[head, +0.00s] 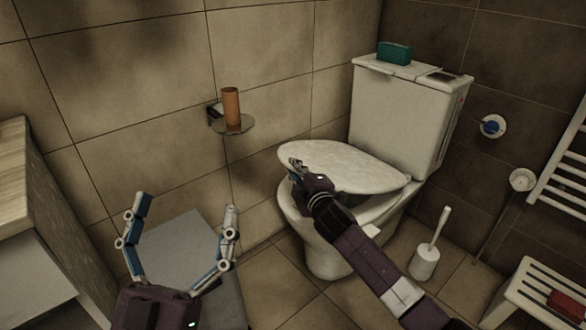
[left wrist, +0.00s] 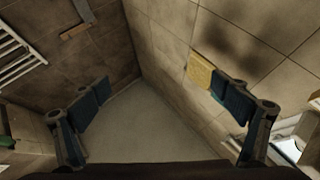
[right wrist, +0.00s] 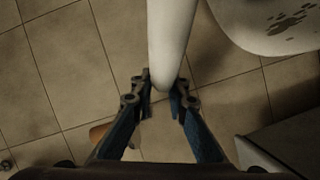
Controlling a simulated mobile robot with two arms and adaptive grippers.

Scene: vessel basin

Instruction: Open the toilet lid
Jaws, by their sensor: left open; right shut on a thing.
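The toilet lid (head: 340,165) is a pale, mottled oval, partly raised and tilted above the bowl (head: 325,240) of the white toilet. My right gripper (head: 296,170) is shut on the lid's front edge. In the right wrist view the lid (right wrist: 172,45) shows nearly edge-on, its tip between the fingers of the right gripper (right wrist: 162,92). The bowl's stained rim (right wrist: 280,25) is apart from it at the upper right. My left gripper (head: 186,208) is open and empty at the lower left, its fingers wide apart; it also shows in the left wrist view (left wrist: 160,95).
A teal box (head: 394,53) sits on the cistern (head: 405,115). An orange-brown cup (head: 231,105) stands on a wall shelf. A grey flat-topped block (head: 185,240) is behind my left gripper. A toilet brush (head: 426,260) and slatted stool (head: 545,290) stand at the right.

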